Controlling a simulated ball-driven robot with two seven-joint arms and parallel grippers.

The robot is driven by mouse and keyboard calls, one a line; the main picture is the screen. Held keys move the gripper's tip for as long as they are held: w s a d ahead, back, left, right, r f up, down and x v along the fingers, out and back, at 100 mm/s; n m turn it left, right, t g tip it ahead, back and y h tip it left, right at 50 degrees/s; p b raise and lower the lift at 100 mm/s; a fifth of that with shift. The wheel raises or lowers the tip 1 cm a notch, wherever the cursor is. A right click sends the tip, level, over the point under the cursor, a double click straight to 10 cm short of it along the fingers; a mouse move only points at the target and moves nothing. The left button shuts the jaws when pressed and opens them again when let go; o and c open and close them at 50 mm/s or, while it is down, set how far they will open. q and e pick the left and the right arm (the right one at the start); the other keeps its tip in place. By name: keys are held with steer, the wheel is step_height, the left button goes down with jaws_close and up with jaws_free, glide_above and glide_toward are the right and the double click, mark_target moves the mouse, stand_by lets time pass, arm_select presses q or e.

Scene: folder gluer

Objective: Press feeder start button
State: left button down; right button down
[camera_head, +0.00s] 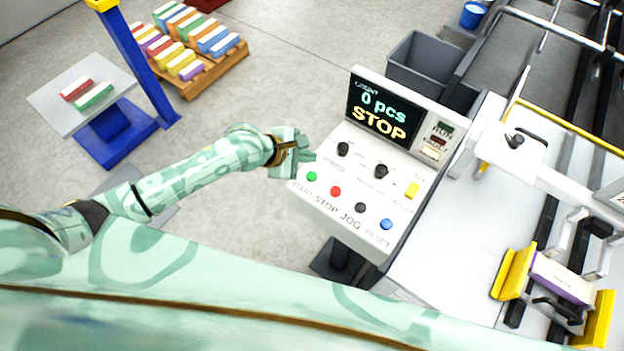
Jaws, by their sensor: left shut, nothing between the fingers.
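The control panel (322,165) stands in the middle on a dark post, its sloped face toward me. Its screen (379,112) reads "0 pcs" and "STOP". Along the front edge are a green button (311,176) labelled START, a red one (336,191) labelled STOP, a black one (360,207) labelled JOG and a blue one (386,224) labelled RESET. My left gripper (309,156) is shut and empty, at the panel's left edge just above the green button in the picture. I cannot tell whether it touches the panel. My right gripper is not in view.
The machine with yellow guides (515,272) fills the right. A blue-legged stand (60,112) and a loaded pallet (215,75) are at left. Floor between is clear.

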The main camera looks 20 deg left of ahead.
mark_target(308, 177)
arm_select(q)
step_height(308, 177, down, 3)
steer(key=b, duration=0.3)
steer(key=shift+f+b, duration=0.15)
steer(key=shift+b, duration=0.2)
steer(key=shift+f, duration=1.05)
stand_by(0.5)
steer(key=shift+f, duration=0.15)
steer(key=shift+f, duration=0.25)
